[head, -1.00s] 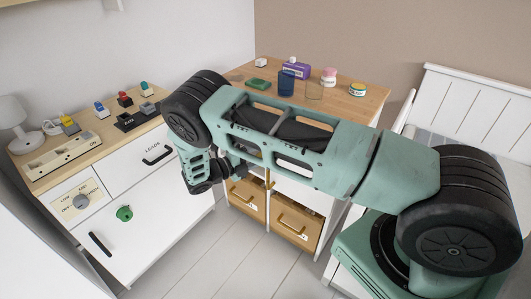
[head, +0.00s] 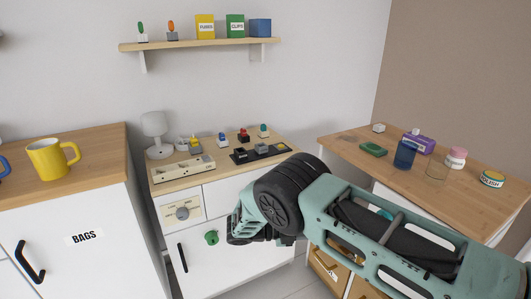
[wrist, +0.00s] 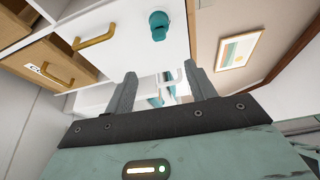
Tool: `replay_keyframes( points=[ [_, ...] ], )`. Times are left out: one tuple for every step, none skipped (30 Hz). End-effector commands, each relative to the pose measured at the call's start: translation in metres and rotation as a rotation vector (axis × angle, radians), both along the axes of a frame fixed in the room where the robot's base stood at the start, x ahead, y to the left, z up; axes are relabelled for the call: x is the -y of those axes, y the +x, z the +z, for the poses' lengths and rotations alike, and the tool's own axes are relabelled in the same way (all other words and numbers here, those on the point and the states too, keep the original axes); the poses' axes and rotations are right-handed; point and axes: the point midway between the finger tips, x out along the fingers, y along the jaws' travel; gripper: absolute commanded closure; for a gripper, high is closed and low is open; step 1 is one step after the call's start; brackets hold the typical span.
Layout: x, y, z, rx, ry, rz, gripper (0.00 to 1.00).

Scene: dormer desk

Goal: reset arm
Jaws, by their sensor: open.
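My gripper shows in the wrist view (wrist: 162,92), with its two grey fingers apart and nothing between them. In the head view my green and black arm reaches in from the lower right, and the gripper end (head: 240,225) hangs in front of the white cabinet under the middle desk. Its fingertips cannot be made out there. In the wrist view a teal knob (wrist: 159,25) on a white front and a brass handle (wrist: 95,38) lie beyond the fingers, apart from them.
The middle desk holds a lamp (head: 155,135), a power strip (head: 182,170) and small coloured items. The right desk holds a blue cup (head: 404,155), a purple box (head: 420,143) and jars. A yellow mug (head: 52,158) stands on the left cabinet. A shelf (head: 200,43) is above.

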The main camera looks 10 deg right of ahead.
Motion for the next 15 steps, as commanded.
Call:
replay_keyframes(
  points=[
    [-0.001, -0.001, 0.012, 0.029, 0.034, -0.015, 0.45],
    [-0.001, -0.003, 0.017, 0.052, 0.061, -0.026, 0.45],
    [-0.002, -0.007, 0.026, 0.093, 0.104, -0.047, 0.45],
    [-0.003, -0.01, 0.034, 0.128, 0.141, -0.067, 0.45],
    [-0.005, -0.015, 0.042, 0.168, 0.181, -0.088, 0.45],
    [-0.007, -0.022, 0.054, 0.225, 0.237, -0.123, 0.45],
    [-0.01, -0.028, 0.062, 0.272, 0.281, -0.153, 0.45],
    [-0.013, -0.034, 0.071, 0.319, 0.323, -0.185, 0.45],
    [-0.017, -0.044, 0.083, 0.38, 0.376, -0.23, 0.45],
    [-0.021, -0.051, 0.091, 0.426, 0.414, -0.265, 0.45],
    [-0.024, -0.058, 0.1, 0.473, 0.45, -0.302, 0.45],
    [-0.029, -0.069, 0.112, 0.535, 0.496, -0.353, 0.45],
    [-0.033, -0.077, 0.122, 0.582, 0.528, -0.395, 0.45],
    [-0.037, -0.085, 0.131, 0.629, 0.559, -0.436, 0.45],
    [-0.043, -0.096, 0.144, 0.692, 0.597, -0.494, 0.45]
  ],
)
